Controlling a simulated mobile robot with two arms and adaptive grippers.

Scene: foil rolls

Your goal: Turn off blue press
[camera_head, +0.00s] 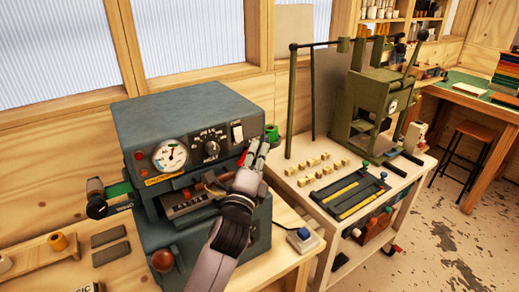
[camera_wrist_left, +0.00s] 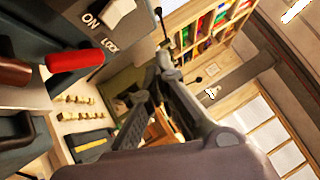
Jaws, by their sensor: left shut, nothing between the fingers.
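The blue press (camera_head: 185,105) is a blue-grey machine on the wooden bench at left. Its front panel has a round gauge (camera_head: 170,156), a black knob (camera_head: 211,148) and a pale switch (camera_head: 237,133) at the right end. In the left wrist view the switch (camera_wrist_left: 116,12) is at the top, beside lettering "ON" and "LOCK". My left gripper (camera_head: 257,153) is shut and empty, at the panel's right side, below and right of the switch. Its fingers also show in the left wrist view (camera_wrist_left: 164,62), apart from the switch. My right gripper is out of view.
A red-tipped lever (camera_wrist_left: 75,60) sits near the switch. A green press (camera_head: 375,105) stands on the pale table at right, with several small blocks (camera_head: 316,163) and a dark tray (camera_head: 347,192). A wooden stool (camera_head: 465,155) is at far right, with open floor before it.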

